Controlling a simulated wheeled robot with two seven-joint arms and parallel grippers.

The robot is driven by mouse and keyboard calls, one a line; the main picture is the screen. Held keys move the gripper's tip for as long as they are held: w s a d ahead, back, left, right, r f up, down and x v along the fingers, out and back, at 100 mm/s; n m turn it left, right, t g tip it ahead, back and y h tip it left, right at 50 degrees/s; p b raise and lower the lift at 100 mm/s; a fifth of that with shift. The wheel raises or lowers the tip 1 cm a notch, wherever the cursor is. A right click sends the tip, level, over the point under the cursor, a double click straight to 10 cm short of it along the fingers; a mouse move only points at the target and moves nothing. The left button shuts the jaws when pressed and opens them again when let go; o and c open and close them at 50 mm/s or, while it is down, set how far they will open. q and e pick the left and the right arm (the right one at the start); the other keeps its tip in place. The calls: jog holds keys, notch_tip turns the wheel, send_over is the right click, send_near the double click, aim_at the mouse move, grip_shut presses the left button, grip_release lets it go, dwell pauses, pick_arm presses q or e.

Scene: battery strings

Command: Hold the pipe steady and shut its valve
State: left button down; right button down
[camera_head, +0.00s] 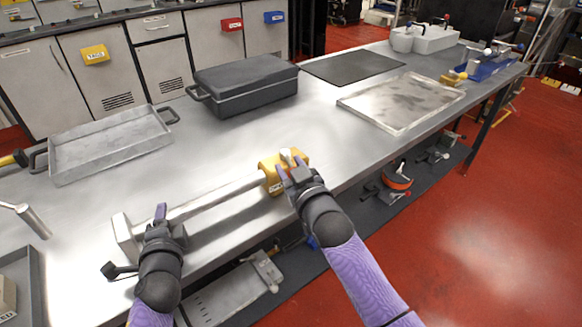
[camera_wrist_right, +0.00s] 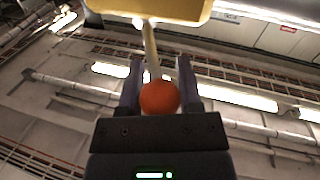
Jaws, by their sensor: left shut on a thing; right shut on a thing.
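A pale grey pipe (camera_head: 220,196) lies along the front of the steel bench, with a whitish end block (camera_head: 126,236) at its left. A yellow valve body (camera_head: 270,176) stands at its right end and also shows in the right wrist view (camera_wrist_right: 150,10). My left gripper (camera_head: 161,215) is shut on the pipe near the end block. My right gripper (camera_head: 287,169) is at the valve. In the right wrist view, a thin lever (camera_wrist_right: 151,50) runs from the yellow body to an orange knob (camera_wrist_right: 160,97), which sits between the fingers of my right gripper (camera_wrist_right: 159,85).
A grey tray (camera_head: 110,146) and a dark lidded case (camera_head: 245,85) stand behind the pipe. A black mat (camera_head: 352,66) and a shallow metal tray (camera_head: 400,101) lie toward the far right. The bench's front edge runs close below the pipe.

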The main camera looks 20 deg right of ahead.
jog(key=shift+w+d+n+g+y, duration=0.2)
jog(key=shift+d+n+g+y, duration=0.6)
jog(key=shift+n+y, duration=0.7)
jog(key=shift+w+d+n+g+y, duration=0.2)
jog(key=shift+d+n+g+y, duration=0.65)
jog(key=shift+y, duration=1.05)
jog(key=shift+w+d+n+g+y, duration=0.2)
jog(key=shift+d+n+g+y, duration=0.6)
jog(key=shift+n+y, duration=0.75)
jog(key=shift+a+g+y, duration=0.15)
jog(key=shift+g+y, duration=0.1)
jog(key=shift+g, duration=0.1)
jog(key=shift+c, duration=1.3)
grip_release()
jog(key=shift+s, duration=0.1)
